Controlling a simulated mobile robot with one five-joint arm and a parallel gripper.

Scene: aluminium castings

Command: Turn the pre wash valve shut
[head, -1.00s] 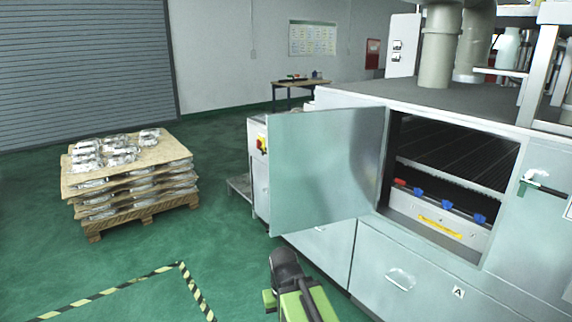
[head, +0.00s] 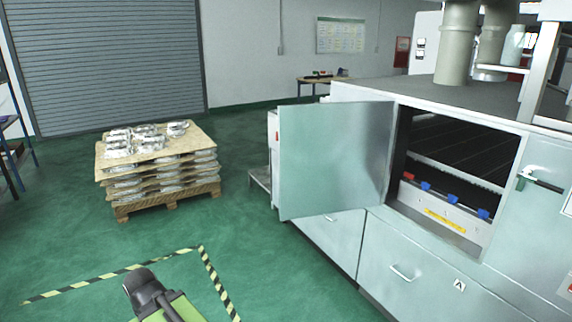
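Inside the open compartment of the grey machine is a row of small valve handles above a pale panel. One handle is red (head: 408,176), at the left end. To its right are three blue handles (head: 426,186), (head: 453,198) and (head: 483,213). A yellow label strip (head: 445,221) is below them. The labels are too small to read, so I cannot tell which handle is the pre wash valve. A black and green part of my arm shows at the bottom left, well apart from the valves. My gripper's fingers are not visible.
The compartment's door (head: 335,160) stands open, sticking out to the left. A pallet of castings (head: 165,185) stands on the left. Black and yellow tape (head: 110,276) marks the floor. The green floor between pallet and machine is clear.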

